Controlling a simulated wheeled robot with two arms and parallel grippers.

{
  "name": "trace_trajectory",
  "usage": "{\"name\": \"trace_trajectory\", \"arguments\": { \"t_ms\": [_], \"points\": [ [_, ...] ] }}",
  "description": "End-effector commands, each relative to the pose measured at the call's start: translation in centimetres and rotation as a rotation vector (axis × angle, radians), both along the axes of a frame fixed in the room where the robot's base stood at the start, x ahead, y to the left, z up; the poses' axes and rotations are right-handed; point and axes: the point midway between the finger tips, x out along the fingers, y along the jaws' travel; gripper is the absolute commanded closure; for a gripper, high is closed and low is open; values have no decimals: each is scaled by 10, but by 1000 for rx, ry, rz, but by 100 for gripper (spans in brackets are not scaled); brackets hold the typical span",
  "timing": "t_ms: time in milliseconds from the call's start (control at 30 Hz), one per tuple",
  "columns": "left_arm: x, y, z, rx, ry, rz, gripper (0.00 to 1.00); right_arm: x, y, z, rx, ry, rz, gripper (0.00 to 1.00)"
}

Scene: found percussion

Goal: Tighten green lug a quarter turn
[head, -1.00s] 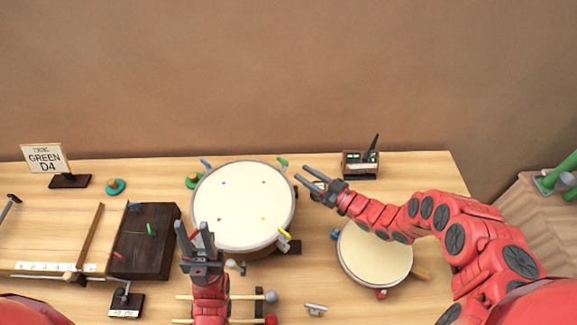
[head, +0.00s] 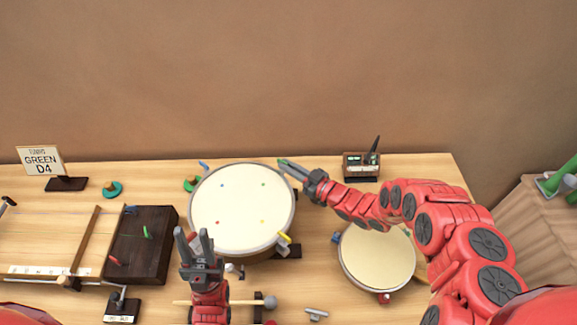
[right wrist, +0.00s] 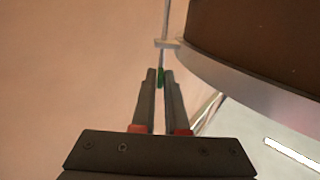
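The large drum (head: 240,212) has a cream head and coloured lugs around its rim. The green lug (head: 283,162) is at its back right; in the right wrist view its green handle (right wrist: 160,76) sits between my fingertips. My right gripper (head: 287,165) reaches it from the right, its fingers close together and shut on the lug; part of the lug is hidden by them. In the right wrist view the right gripper (right wrist: 160,88) lies left of the drum's side (right wrist: 260,50). My left gripper (head: 193,243) is open and empty, in front of the drum's left side.
A sign (head: 42,161) reads "GREEN D4". A small device (head: 361,166) stands at the back right. A smaller drum (head: 377,257) lies below my right arm. A dark wooden block (head: 140,245), mallets (head: 240,302) and a yellow lug (head: 284,237) are nearby.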

Motion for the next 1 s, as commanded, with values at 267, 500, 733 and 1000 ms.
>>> {"name": "trace_trajectory", "arguments": {
  "t_ms": [267,500,733,1000],
  "points": [
    [0,0,0,0,0,0,62,0,0,0,0,0,0,100],
    [0,0,7,0,0,0,62,-1,0,2,1,1,-16,100],
    [0,0,41,0,0,0,62,-4,4,8,2,6,-110,100],
    [0,0,89,0,0,0,62,-8,8,6,1,7,-299,100]
  ]
}}
